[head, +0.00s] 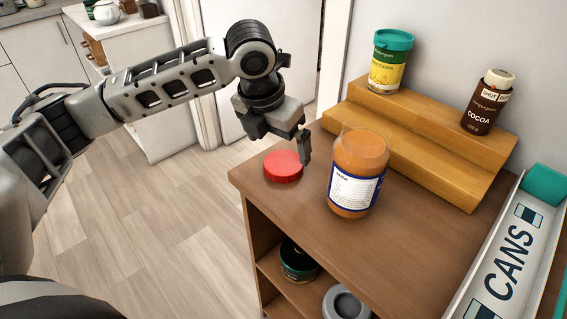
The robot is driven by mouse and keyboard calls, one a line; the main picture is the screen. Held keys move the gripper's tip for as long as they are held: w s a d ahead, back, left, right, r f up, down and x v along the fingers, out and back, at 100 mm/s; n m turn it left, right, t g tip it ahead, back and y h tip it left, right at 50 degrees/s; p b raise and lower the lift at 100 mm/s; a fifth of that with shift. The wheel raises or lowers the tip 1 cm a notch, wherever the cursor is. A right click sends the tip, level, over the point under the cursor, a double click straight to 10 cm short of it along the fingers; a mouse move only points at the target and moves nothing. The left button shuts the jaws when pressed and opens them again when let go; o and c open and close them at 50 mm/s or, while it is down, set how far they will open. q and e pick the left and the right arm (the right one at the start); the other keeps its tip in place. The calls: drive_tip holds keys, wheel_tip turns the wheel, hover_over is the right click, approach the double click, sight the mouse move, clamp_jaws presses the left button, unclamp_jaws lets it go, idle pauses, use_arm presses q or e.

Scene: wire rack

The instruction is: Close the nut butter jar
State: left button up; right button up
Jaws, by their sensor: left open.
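The nut butter jar (357,172) stands upright and uncovered on the wooden cabinet top, with orange-brown contents and a white and blue label. A red lid (283,166) lies flat on the cabinet top to the left of the jar, near the cabinet's left corner. My left gripper (304,163) comes in from the left and points down above and behind the lid. One finger shows between the lid and the jar; the other finger is hard to make out. It is open and holds nothing that I can see. My right gripper is not in view.
A stepped wooden riser (430,150) behind the jar holds a teal-lidded tin (390,62) and a cocoa jar (487,103). A white "CANS" tray (510,255) lies at the right. A green container (298,260) sits on the shelf below. The front middle of the top is clear.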

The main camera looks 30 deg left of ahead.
sight(283, 162)
use_arm(q)
drive_tip(key=shift+d+x, duration=0.2)
drive_tip(key=shift+x, duration=2.45)
drive_tip(key=shift+s, duration=0.1)
drive_tip(key=c, duration=1.1)
